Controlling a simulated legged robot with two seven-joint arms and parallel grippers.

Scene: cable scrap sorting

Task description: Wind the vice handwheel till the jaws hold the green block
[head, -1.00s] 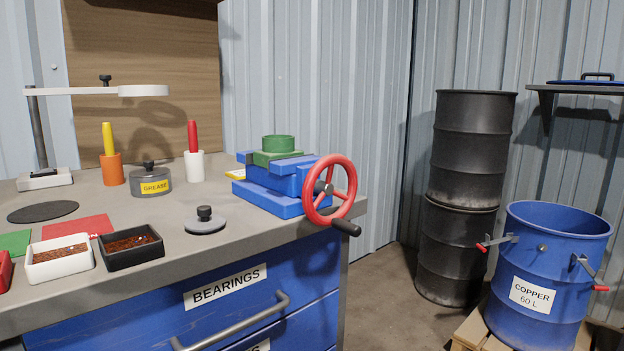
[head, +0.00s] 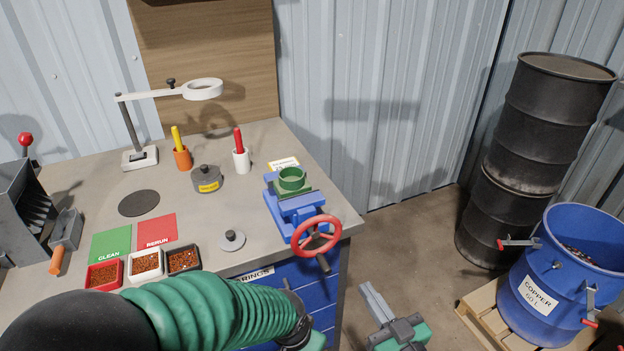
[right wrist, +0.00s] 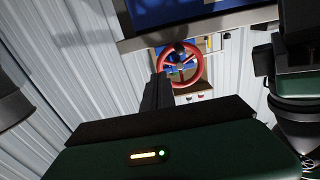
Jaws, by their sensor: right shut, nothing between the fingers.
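The blue vice (head: 284,214) stands at the right front corner of the workbench. The green block (head: 302,190) sits at its jaws, with a green ring-shaped piece (head: 292,180) on top. I cannot tell whether the jaws touch the block. The red handwheel (head: 314,238) faces the front, its black crank handle (head: 323,263) at the lower right. The handwheel also shows in the right wrist view (right wrist: 201,68), beyond the fingers. My right gripper (head: 368,290) is shut and empty, below and right of the handwheel and apart from it.
A green-sleeved arm of mine crosses the lower left. Small trays of granules (head: 146,262), a grey knobbed lid (head: 232,240) and a grease pot (head: 207,179) stand on the bench. A blue copper drum (head: 540,265) on a pallet and black drums (head: 540,120) stand right.

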